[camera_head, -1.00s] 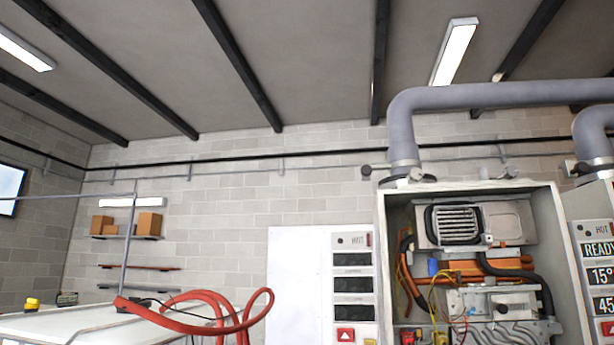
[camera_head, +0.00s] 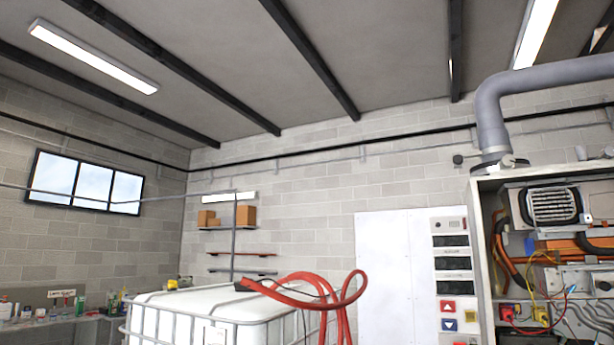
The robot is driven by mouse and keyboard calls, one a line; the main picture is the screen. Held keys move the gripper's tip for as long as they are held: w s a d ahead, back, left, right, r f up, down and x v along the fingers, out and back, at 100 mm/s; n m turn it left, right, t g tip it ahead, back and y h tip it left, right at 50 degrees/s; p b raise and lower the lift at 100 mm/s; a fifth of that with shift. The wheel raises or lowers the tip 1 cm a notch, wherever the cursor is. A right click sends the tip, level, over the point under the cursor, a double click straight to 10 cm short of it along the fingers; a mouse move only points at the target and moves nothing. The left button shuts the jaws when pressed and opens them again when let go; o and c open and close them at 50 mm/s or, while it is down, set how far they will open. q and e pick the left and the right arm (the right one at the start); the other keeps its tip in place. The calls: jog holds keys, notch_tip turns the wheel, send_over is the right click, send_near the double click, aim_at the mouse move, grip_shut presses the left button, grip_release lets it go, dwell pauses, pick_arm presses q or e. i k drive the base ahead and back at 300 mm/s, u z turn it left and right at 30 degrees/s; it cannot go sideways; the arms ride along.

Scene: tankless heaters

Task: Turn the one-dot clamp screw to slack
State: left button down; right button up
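An open heater cabinet (camera_head: 482,250) stands at the right edge, its inner parts and wiring showing. A grey flue pipe (camera_head: 489,115) rises from its top and bends right. A metal collar (camera_head: 497,163) sits at the pipe's foot, with small fittings beside it. I cannot make out a one-dot mark or which clamp screw carries it. Neither of my grippers is in view.
A white caged tank (camera_head: 205,312) with a red hose (camera_head: 345,297) on top stands at the lower middle. A panel (camera_head: 452,265) with dark displays and arrow buttons is left of the cabinet. A bench (camera_head: 60,325) with bottles is at the lower left.

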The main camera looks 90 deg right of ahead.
aim_at(508, 161)
jog(key=u, duration=0.05)
jog(key=k, duration=1.95)
jog(key=z, duration=0.4)
